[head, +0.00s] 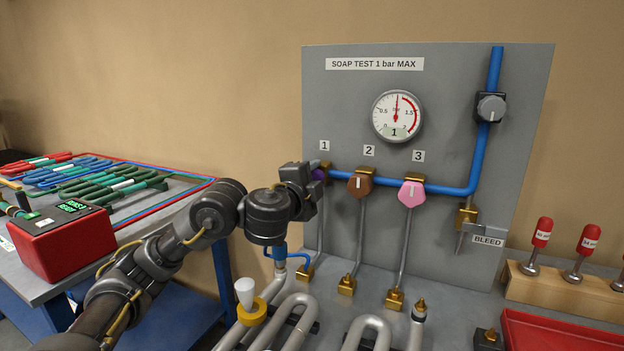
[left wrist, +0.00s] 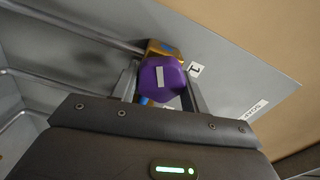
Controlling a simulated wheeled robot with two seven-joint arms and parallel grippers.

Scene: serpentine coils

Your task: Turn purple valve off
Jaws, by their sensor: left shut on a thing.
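The purple valve knob (left wrist: 161,79) sits between the two fingers of my left gripper (left wrist: 160,88) in the left wrist view. It has a white pointer mark and a brass body behind it, beside the label 1. In the head view only a sliver of the purple knob (head: 319,174) shows, at the left end of the blue pipe. My left gripper (head: 318,178) reaches it from the left and hides most of it. The fingers are shut on the knob. My right gripper is in neither view.
A brown knob (head: 361,184) and a pink knob (head: 411,193) stand to the right on the same blue pipe (head: 455,190). A gauge (head: 397,116) is above them. Grey coils (head: 370,325) and a white-tipped yellow fitting (head: 250,308) stand below my left arm.

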